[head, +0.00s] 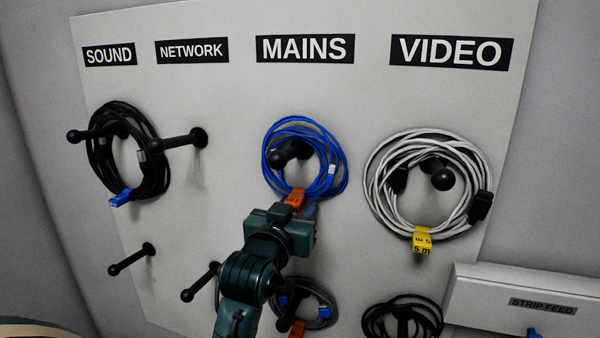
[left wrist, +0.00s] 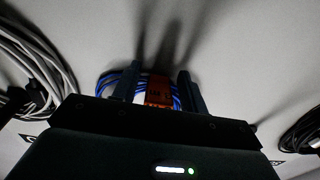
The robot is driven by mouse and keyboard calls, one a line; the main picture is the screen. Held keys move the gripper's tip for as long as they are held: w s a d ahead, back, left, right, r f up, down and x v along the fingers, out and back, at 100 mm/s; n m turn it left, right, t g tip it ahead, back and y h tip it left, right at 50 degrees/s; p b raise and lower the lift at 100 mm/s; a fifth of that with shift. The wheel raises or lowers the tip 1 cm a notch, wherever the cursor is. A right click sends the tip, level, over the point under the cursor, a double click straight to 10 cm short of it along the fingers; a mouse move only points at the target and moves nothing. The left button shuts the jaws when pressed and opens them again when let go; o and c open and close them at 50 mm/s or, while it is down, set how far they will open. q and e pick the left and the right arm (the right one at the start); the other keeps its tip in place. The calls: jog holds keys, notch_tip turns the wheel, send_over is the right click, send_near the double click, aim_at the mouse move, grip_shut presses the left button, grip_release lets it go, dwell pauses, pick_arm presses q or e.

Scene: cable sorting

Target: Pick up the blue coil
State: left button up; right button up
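The blue coil (head: 334,155) hangs on a black peg (head: 290,152) under the MAINS label in the head view, with an orange tag (head: 298,195) at its bottom. My left gripper (head: 297,208) is just below the coil, at the tag. In the left wrist view the two fingers (left wrist: 158,86) stand apart, one on each side of the orange tag (left wrist: 160,92) and the blue strands (left wrist: 108,82). A gap shows between fingers and tag, so the gripper looks open. My right gripper is not in view.
A black coil (head: 152,165) hangs at left and a white coil (head: 375,190) with a yellow tag at right. A grey coil (head: 322,300) and another black coil (head: 430,315) hang below. A STRIP FEED box (head: 490,290) juts out lower right. A bare peg (head: 130,260) is lower left.

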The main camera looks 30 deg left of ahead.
pick_arm(q)
jog(key=c, duration=0.8)
jog(key=shift+c, duration=0.2)
jog(key=shift+r, duration=0.15)
